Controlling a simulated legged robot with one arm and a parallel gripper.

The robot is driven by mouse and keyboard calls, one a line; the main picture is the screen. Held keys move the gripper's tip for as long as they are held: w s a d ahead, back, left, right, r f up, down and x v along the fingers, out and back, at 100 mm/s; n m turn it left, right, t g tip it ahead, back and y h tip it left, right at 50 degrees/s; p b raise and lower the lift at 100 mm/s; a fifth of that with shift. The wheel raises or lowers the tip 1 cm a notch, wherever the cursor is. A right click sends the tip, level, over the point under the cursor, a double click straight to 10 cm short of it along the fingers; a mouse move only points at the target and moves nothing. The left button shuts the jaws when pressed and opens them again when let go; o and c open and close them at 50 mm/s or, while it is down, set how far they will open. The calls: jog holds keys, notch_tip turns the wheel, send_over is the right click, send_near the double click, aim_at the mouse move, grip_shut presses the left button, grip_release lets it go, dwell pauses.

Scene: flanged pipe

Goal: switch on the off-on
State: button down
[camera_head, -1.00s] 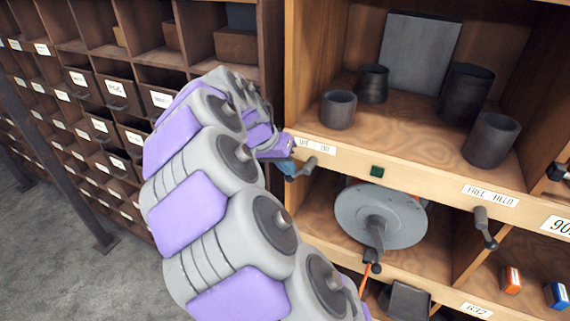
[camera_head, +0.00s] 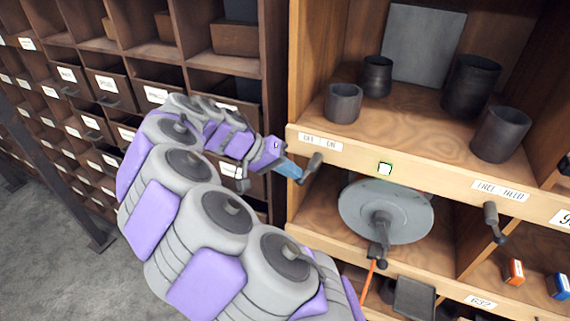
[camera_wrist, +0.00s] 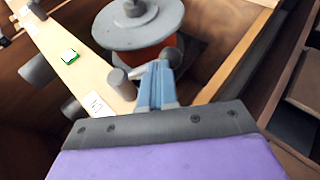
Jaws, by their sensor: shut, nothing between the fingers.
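The off-on lever (camera_head: 312,166) is a dark grey handle on the wooden shelf edge, under a white label (camera_head: 320,142) reading OFF ON. It is tilted, one end up to the right. It also shows in the wrist view (camera_wrist: 121,83), beside my fingers. My gripper (camera_head: 298,175) has blue fingers, shut and empty, with the tips at or very near the lever's left side; I cannot tell if they touch. The fingers also show in the wrist view (camera_wrist: 158,88). A small square indicator (camera_head: 385,169) glows white with a green rim, also lit in the wrist view (camera_wrist: 70,56).
A second lever (camera_head: 493,220) hangs below the FREE/HELD label (camera_head: 500,190). A grey disc (camera_head: 365,215) with a hub sits in the compartment below. Dark cups (camera_head: 343,103) stand on the upper shelf. A drawer cabinet (camera_head: 110,85) is at the left.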

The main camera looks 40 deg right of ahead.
aim_at(303, 182)
jog(key=g, duration=0.1)
jog(key=s+f+g+h+b, duration=0.1)
jog(key=shift+d+f+n+g+h, duration=0.1)
jog(key=shift+d+n+g+h, duration=0.1)
jog(key=shift+n+g+h, duration=0.15)
jog(key=shift+s+d+f+b, duration=0.25)
jog(key=shift+s+f+b, duration=0.2)
jog(key=shift+b, duration=0.15)
jog(key=shift+s+d+f+n+g+h+b, duration=0.1)
jog(key=shift+s+f+n+g+h+b, duration=0.25)
jog(key=shift+g, duration=0.3)
jog(key=shift+r, duration=0.15)
jog(key=shift+s+d+b, duration=0.1)
jog(key=shift+s+b, duration=0.1)
jog(key=shift+b, duration=0.1)
dwell(1.2)
